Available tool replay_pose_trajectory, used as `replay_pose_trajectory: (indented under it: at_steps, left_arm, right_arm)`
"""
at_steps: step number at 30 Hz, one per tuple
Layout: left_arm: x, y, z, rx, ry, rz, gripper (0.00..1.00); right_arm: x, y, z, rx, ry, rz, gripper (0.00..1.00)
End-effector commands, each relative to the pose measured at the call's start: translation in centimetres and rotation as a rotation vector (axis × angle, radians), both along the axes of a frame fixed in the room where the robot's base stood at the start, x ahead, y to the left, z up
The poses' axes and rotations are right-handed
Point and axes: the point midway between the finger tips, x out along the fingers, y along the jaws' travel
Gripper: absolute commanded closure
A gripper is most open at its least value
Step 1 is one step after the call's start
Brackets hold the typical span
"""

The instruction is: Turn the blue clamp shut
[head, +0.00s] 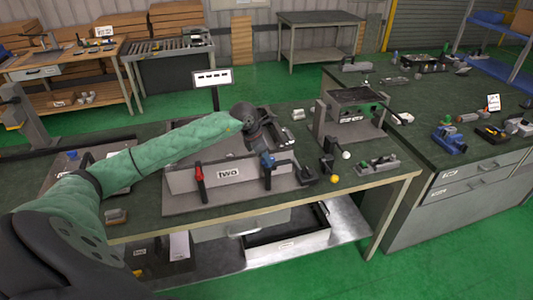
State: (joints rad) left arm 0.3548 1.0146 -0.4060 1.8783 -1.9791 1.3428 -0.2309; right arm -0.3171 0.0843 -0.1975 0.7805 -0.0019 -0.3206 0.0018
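The blue clamp (268,161) is on the front of a grey fixture panel (228,176) labelled "two", right of its middle. Its blue part is at the panel's top edge and a dark post runs down below it. My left arm reaches in from the left, and its dark gripper (262,135) is just above and behind the blue clamp. The fingers are small and dark, so their opening and any contact with the clamp are unclear. My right gripper is not in view.
A red clamp (199,173) stands on the same panel, to the left. A white sign on a post (212,77) rises behind my arm. A grey fixture (351,105) and a small yellow ball (335,179) are to the right. The bench's front edge is close.

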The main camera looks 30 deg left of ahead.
Motion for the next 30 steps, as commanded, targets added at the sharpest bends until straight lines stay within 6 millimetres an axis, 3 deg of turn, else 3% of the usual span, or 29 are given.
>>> replay_pose_trajectory:
  at_steps: [11, 17, 30]
  left_arm:
    - [0.11, -0.11, -0.51, -0.001, 0.001, 0.001, 0.65]
    - [0.11, -0.12, -0.50, -0.001, 0.001, 0.001, 1.00]
    - [0.71, -0.43, -0.70, -0.001, 0.000, 0.012, 1.00]
  right_arm:
    - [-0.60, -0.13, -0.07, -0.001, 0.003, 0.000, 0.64]
    - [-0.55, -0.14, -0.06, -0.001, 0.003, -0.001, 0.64]
    - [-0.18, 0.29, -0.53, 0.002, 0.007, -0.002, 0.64]
